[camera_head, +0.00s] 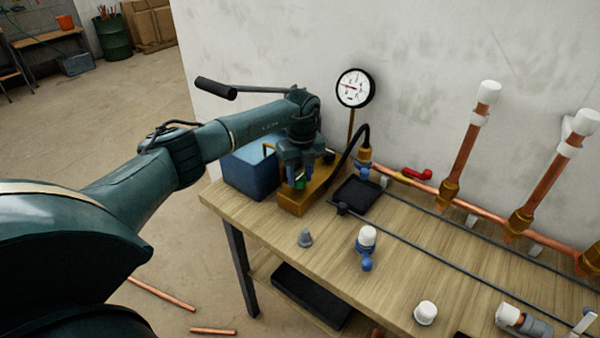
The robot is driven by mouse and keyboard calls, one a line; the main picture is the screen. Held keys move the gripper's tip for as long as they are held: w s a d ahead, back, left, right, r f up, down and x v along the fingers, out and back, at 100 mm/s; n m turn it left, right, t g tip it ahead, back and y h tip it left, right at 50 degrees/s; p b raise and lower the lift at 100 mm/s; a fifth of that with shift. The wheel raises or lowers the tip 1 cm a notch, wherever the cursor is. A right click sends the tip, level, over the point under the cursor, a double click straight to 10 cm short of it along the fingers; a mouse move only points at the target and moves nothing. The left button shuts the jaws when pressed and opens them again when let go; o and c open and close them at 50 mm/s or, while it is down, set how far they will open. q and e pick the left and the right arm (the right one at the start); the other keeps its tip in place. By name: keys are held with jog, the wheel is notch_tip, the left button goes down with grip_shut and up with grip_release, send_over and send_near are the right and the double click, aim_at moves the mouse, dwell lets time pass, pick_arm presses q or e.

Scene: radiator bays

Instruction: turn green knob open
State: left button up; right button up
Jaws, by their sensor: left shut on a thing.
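The green knob (300,183) shows as a small patch of green on the brass-coloured pump block (291,202) at the left part of the wooden bench. My left gripper (299,178) points down at the block and is shut on the green knob. The gripper and wrist hide most of the knob, so its turned position cannot be told. My right gripper is not in view.
A blue box (250,170) stands left of the block. A black hose (350,150) and a pressure gauge (355,88) stand behind it. Copper pipes (460,158) run along the wall. White-capped fittings (367,237) stand on the bench (330,255).

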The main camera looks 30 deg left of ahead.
aim_at(302, 176)
pick_arm(q)
jog(key=shift+a, duration=0.1)
dwell(0.3)
jog(key=o, duration=1)
notch_tip(302, 176, up, 13)
jog(key=b, duration=0.1)
jog(key=shift+w+r+b, duration=0.15)
jog(key=shift+w+b, duration=0.05)
jog(key=shift+b, duration=0.1)
jog(key=shift+d, duration=0.2)
